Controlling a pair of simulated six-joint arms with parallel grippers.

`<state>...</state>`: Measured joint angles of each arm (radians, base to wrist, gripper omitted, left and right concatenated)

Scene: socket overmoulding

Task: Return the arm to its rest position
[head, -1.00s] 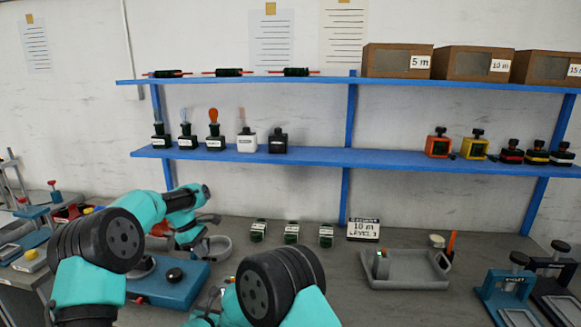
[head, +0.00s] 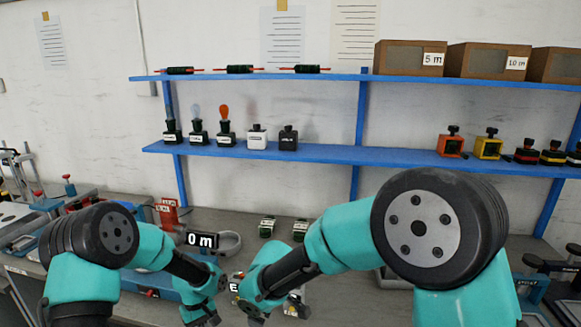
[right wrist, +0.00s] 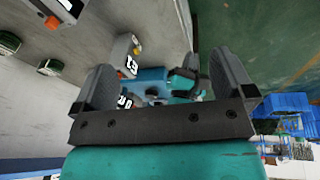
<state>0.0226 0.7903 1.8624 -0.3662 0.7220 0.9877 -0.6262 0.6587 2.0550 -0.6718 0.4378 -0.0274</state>
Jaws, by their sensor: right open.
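My right arm comes in from the right in the head view, its elbow large in front of the bench. My right gripper (right wrist: 163,66) is open in the right wrist view, its two fingers wide apart. No object is clearly held between them; a blue device and teal arm parts show beyond the gap. In the head view the right gripper (head: 252,310) is low in the middle, partly hidden by its own wrist. My left gripper (head: 207,318) points down close beside it, to its left. Its fingers are too small and cut off to tell their state.
A display reading "0 m" (head: 201,240) stands behind my left wrist. A small white labelled block (head: 237,287) lies between the two wrists. Small green-black blocks (head: 267,227) sit at the back of the bench. The blue shelves (head: 330,153) above hold bottles, stamps and boxes.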

